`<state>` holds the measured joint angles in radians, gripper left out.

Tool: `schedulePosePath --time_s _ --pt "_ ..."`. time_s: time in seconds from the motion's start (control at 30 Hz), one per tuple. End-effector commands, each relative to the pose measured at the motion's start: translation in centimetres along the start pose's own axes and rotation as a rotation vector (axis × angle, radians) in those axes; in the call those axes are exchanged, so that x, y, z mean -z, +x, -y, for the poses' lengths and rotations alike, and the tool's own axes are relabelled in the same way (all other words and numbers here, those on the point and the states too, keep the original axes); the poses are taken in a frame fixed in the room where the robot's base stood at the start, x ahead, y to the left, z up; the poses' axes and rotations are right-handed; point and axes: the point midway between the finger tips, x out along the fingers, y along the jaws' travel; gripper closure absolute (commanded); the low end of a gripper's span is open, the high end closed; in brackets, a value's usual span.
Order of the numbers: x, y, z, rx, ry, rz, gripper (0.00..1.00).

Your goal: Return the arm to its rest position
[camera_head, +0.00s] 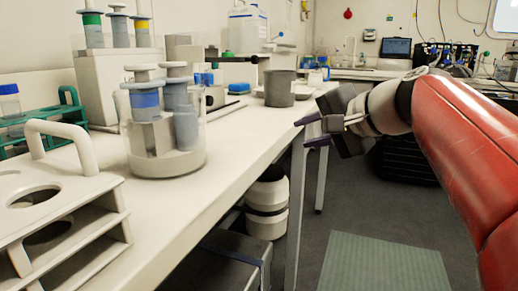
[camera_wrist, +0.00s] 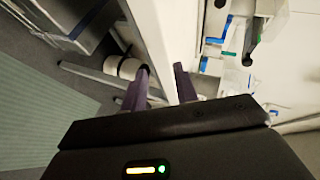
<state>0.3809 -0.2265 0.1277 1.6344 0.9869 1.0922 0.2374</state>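My red arm (camera_head: 462,140) reaches in from the right in the head view. My gripper (camera_head: 312,130) is off the front edge of the white bench, near its height, with its dark fingertips toward the bench. In the wrist view the two purple-grey fingers of my gripper (camera_wrist: 162,85) stand apart with a gap between them. Nothing is seen held between them. The bench edge shows behind the gap.
The white bench (camera_head: 225,150) runs along the left, with a white rack (camera_head: 60,190), a clear beaker holding tubes (camera_head: 165,160) and a grey pot (camera_head: 280,88) on it. A white container (camera_head: 266,205) stands below. The floor (camera_head: 330,190) at centre right is open.

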Motion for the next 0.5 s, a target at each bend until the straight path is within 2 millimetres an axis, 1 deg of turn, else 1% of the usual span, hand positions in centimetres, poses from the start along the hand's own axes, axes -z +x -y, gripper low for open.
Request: schedulePosePath --time_s 0.03,0.07,0.17,0.2,0.27,0.3,0.4,0.5 --pt "-1.7 -0.1 -1.4 -0.061 -0.039 0.004 0.7" --pt "-2.5 -0.2 -2.6 -0.103 -0.066 0.004 0.7" --pt "-6.0 -1.0 -7.4 -0.264 -0.187 0.014 0.7" --pt "-7.5 -1.6 -9.8 -0.338 -0.25 0.022 0.7" --pt "-9.6 -2.7 -13.6 -0.444 -0.352 0.041 0.7" --pt "-10.9 -3.5 -16.0 -0.509 -0.421 0.057 0.7" --pt "-13.2 -5.3 -21.2 -0.638 -0.577 0.099 0.7" --pt "-14.6 -6.5 -24.8 -0.723 -0.698 0.136 0.7"
